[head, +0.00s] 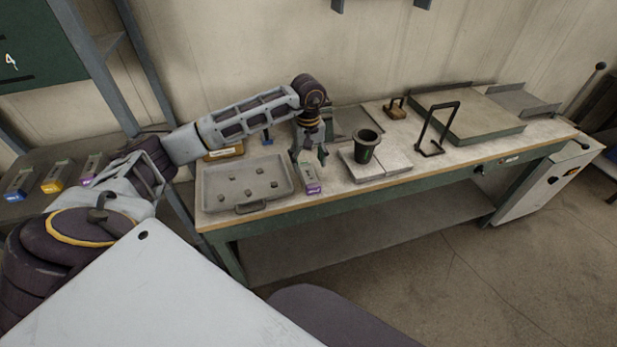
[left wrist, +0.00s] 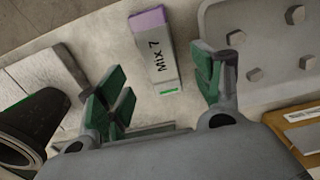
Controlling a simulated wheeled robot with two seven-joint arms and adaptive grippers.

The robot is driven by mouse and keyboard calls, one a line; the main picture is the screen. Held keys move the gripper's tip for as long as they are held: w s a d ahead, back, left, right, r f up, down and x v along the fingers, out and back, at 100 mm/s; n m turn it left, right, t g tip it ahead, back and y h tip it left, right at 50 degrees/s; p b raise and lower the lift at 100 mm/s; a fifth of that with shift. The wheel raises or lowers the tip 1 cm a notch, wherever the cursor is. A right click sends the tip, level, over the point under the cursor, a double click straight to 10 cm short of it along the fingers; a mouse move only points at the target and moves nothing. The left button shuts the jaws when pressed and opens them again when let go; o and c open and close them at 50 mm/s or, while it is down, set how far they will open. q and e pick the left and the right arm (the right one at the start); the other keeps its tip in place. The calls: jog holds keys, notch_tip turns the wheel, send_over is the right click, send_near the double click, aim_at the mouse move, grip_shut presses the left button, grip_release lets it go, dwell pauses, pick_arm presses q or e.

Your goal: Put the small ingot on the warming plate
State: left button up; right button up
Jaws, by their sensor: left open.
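A small grey block with a purple end (head: 311,187) lies on the workbench beside the tray; it looks like the small ingot. In the left wrist view this block (left wrist: 157,55) is marked "Mix 7". My left gripper (head: 309,157) is open and empty just above and behind it. In the left wrist view the block lies beyond the spread fingers (left wrist: 163,88), not touching them. A large flat grey slab (head: 478,120) lies at the bench's back right; I cannot tell whether it is the warming plate. My right gripper is not in view.
A grey tray (head: 212,182) with several small lumps is left of the block. A dark cup (head: 367,146) stands on pale tiles (head: 395,162) to the right. A black upright frame (head: 436,128) stands farther right. More labelled blocks (head: 57,177) are on the left shelf.

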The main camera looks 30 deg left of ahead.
aim_at(308, 174)
pick_arm(q)
jog(key=shift+f, duration=0.15)
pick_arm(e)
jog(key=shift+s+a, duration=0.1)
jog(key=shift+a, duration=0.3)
pick_arm(q)
jog(key=shift+f+p, duration=0.45)
jog(key=shift+f, duration=2.05)
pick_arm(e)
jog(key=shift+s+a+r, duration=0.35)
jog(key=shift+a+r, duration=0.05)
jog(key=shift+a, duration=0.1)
pick_arm(q)
jog(key=shift+c, duration=0.3)
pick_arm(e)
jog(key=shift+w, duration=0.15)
pick_arm(q)
jog(key=c, duration=0.9)
grip_shut()
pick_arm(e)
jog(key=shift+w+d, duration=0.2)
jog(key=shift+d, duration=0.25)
